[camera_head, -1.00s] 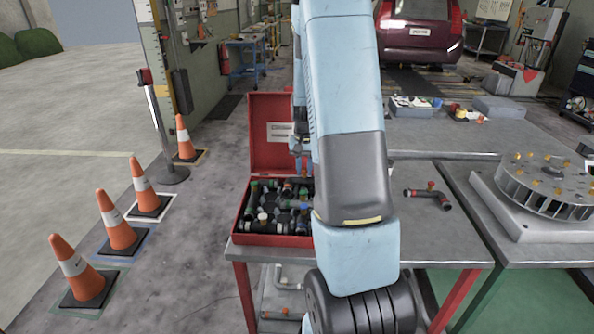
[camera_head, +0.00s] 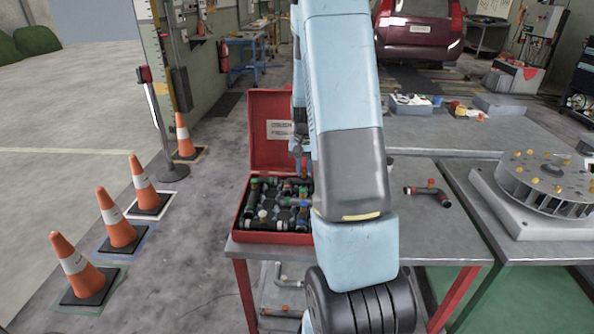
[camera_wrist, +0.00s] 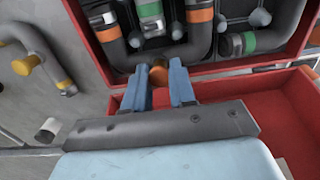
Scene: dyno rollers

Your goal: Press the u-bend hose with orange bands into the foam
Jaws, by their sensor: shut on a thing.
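The u-bend hose with orange bands (camera_wrist: 203,45) is dark grey, with an orange band on each leg and an orange-brown knob at its bend. My gripper (camera_wrist: 160,78) is shut on that knob, and the hose lies at the foam inside the open red case. It is over or in the foam; how deep it sits I cannot tell. The red case (camera_head: 240,212) stands on the grey bench in the head view, its lid upright behind. My arm hides the case's right part and most of the gripper there.
Other hoses with green and white bands (camera_wrist: 150,18) lie in the case around the held one. A loose hose with a red-orange knob (camera_head: 430,192) lies on the bench to the right. A hose with yellow bands (camera_wrist: 35,50) lies outside the case. A round finned rotor (camera_head: 548,180) stands far right.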

